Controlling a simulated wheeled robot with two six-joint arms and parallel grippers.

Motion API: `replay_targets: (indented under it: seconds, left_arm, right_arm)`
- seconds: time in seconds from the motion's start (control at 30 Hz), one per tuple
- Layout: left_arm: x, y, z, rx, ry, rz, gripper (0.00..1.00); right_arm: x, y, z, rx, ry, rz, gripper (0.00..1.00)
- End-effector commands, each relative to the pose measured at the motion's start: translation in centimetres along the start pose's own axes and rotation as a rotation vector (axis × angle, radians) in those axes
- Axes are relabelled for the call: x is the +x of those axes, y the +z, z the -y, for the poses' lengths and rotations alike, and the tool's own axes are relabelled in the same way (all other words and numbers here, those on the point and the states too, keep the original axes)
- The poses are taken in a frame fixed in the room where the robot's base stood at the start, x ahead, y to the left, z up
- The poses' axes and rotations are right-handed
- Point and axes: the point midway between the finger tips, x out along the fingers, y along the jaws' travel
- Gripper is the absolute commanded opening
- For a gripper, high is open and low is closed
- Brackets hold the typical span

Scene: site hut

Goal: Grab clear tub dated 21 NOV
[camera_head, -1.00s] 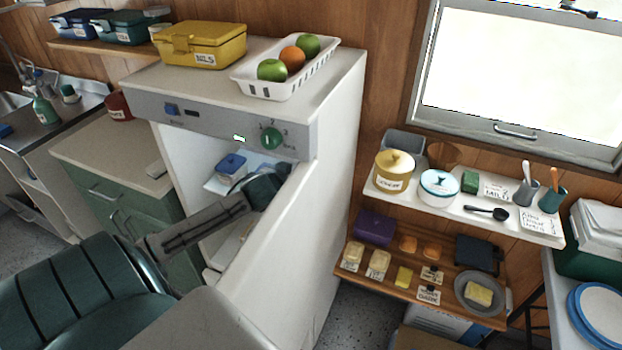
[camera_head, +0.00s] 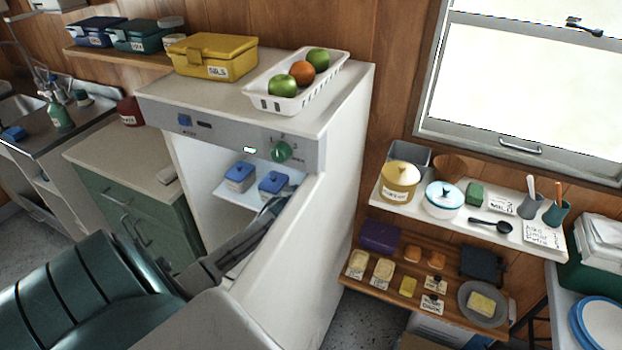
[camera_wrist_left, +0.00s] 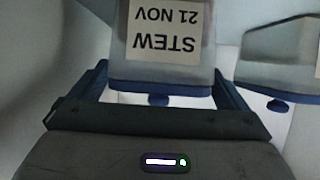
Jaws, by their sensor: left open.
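The clear tub labelled STEW 21 NOV (camera_wrist_left: 165,35) has a blue lid and appears upside down in the left wrist view. It is straight in front of my left gripper (camera_wrist_left: 160,84), whose open fingers reach to either side of its lid edge. It appears to be the right-hand tub (camera_head: 273,186) on the fridge shelf in the head view. A second blue-lidded tub (camera_head: 240,177) stands beside it; it also shows in the left wrist view (camera_wrist_left: 280,55), its label mostly cut off. In the head view the fridge door partly hides my left gripper. My right gripper is out of view.
The open fridge door (camera_head: 290,260) stands close beside my left arm. On the fridge top are a yellow box (camera_head: 214,58) and a white fruit basket (camera_head: 300,90). Shelves (camera_head: 400,283) with food and crockery are at the right.

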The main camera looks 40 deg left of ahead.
Motion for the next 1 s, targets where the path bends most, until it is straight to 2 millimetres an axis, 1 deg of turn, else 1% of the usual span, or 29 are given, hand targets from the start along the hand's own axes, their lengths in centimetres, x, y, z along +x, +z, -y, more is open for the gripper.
replay_targets:
  seconds: [0.1,0.3,0.37,0.5,0.6,0.87,0.97,1.0]
  left_arm:
    - [0.5,0.0,0.0,-0.001,0.0,0.001,0.96]
    - [0.5,0.1,0.0,0.0,0.001,0.0,0.96]
    - [0.5,0.0,0.0,0.0,0.001,0.0,0.87]
    - [0.5,0.0,0.0,0.0,0.0,0.0,0.59]
    - [0.5,0.0,0.0,0.0,0.0,0.0,0.42]
    - [0.4,-0.3,0.0,0.001,0.0,-0.002,0.41]
    - [0.0,-1.3,0.0,0.002,0.001,-0.005,0.41]
    - [-0.3,-1.9,0.0,0.002,0.002,-0.006,0.41]
  right_arm:
    - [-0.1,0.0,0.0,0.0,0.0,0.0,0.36]
    - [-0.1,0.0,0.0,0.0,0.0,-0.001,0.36]
    - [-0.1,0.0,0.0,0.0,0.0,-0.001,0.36]
    - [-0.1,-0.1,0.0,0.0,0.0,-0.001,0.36]
    - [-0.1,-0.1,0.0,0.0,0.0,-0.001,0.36]
    - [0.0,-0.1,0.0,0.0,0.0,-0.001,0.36]
    - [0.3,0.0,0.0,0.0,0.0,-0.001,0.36]
    - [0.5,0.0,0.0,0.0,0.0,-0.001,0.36]
